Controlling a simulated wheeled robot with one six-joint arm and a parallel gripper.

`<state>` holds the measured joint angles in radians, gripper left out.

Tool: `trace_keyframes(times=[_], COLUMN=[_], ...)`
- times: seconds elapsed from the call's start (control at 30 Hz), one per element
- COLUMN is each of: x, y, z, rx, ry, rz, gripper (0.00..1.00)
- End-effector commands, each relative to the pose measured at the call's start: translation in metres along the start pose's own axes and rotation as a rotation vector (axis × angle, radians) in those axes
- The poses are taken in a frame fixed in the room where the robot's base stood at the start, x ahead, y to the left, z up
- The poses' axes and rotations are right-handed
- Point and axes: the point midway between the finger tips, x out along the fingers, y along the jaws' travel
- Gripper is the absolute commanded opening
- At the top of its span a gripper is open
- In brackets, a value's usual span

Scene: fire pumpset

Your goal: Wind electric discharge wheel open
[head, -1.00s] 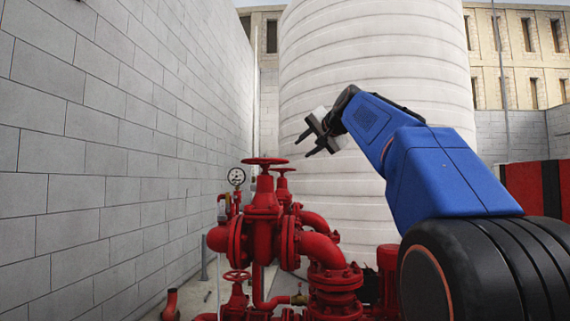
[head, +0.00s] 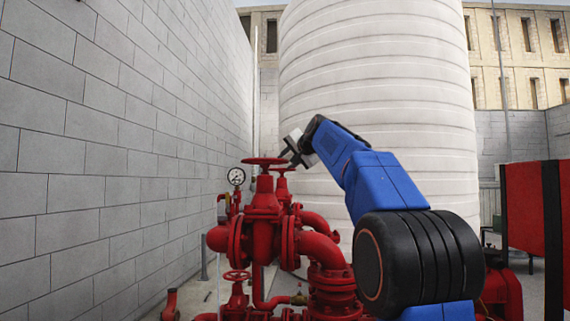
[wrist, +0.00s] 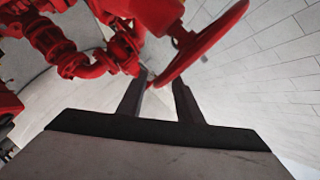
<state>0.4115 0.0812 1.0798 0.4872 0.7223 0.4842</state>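A red handwheel (head: 265,161) tops a red valve (head: 263,200) on the pumpset. A second, smaller-looking red wheel (head: 284,170) is just behind it to the right. Nothing marks which is the electric discharge wheel. My gripper (head: 287,158) is by the right side of the front wheel, tilted down to the left. In the wrist view my gripper (wrist: 160,80) has its two fingers apart with a gap between them. A red wheel (wrist: 204,42) is seen edge-on there, its lower rim end in front of the gap. I cannot tell if the fingers touch it.
A pressure gauge (head: 236,177) stands left of the valve, near the grey block wall (head: 100,180). Red pipes (head: 325,250) and a lower handwheel (head: 237,275) sit below. A large white tank (head: 380,70) rises behind. A red and black panel (head: 535,210) is at the right.

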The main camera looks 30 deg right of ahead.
Motion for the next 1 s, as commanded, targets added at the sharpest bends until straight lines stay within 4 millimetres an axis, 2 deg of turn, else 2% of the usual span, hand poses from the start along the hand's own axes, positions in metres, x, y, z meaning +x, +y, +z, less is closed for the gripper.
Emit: trace_keyframes(times=[0.2,0.57,0.7,1.0], x=[0.019,0.023,0.023,0.024], y=[0.0,0.0,0.0,0.003], z=[0.0,0.0,0.0,0.001], rx=[-0.002,-0.001,-0.001,-0.001], ry=[0.0,0.0,0.0,-0.004], rz=[0.0,0.0,0.001,0.005], gripper=[0.32,0.32,0.0,0.0])
